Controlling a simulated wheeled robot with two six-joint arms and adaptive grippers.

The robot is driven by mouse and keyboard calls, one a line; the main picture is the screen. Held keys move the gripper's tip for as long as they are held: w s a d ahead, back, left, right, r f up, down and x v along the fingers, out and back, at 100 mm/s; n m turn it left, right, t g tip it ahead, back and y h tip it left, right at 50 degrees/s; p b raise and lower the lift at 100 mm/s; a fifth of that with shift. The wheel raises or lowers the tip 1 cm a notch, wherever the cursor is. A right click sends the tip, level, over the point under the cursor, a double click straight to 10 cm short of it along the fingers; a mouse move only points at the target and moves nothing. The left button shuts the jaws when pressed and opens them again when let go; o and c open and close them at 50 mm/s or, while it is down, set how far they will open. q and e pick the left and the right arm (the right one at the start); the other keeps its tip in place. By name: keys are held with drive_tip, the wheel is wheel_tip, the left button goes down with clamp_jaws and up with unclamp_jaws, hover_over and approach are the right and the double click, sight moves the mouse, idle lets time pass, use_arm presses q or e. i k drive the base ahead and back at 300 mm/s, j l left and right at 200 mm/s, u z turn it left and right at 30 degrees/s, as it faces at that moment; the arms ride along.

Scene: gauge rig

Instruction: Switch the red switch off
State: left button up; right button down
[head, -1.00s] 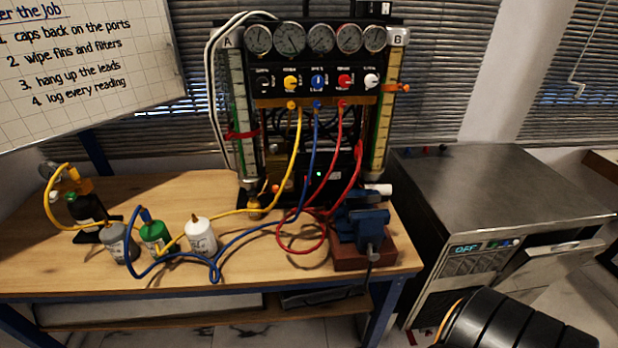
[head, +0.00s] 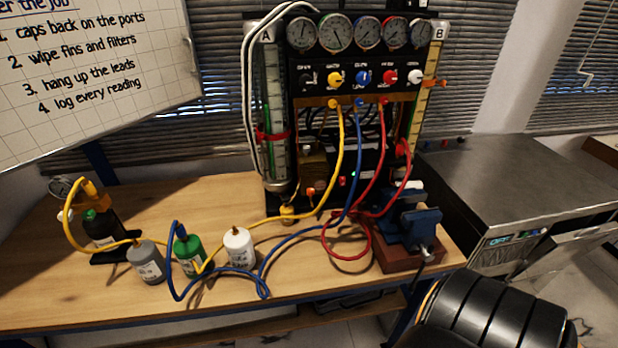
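A gauge rig (head: 283,95) stands at the back of the wooden bench. Its panel has a row of knobs, and one is a red knob (head: 389,77). Low on the rig, a small red part (head: 343,182) sits beside a lit green light (head: 354,174). I cannot tell which of these is the red switch, or its position. Neither of my grippers is in view.
Yellow, blue and red hoses (head: 368,240) hang from the panel and loop over the bench. A blue vise (head: 408,230) stands at the bench's right end. Several bottles (head: 188,252) stand at the front left. A metal-topped machine (head: 530,180) is at the right.

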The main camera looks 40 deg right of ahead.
sight(342, 180)
drive_tip(key=i+j+z, duration=0.15)
drive_tip(key=i+j, duration=0.25)
drive_tip(key=j, duration=0.15)
drive_tip(key=z, duration=1.55)
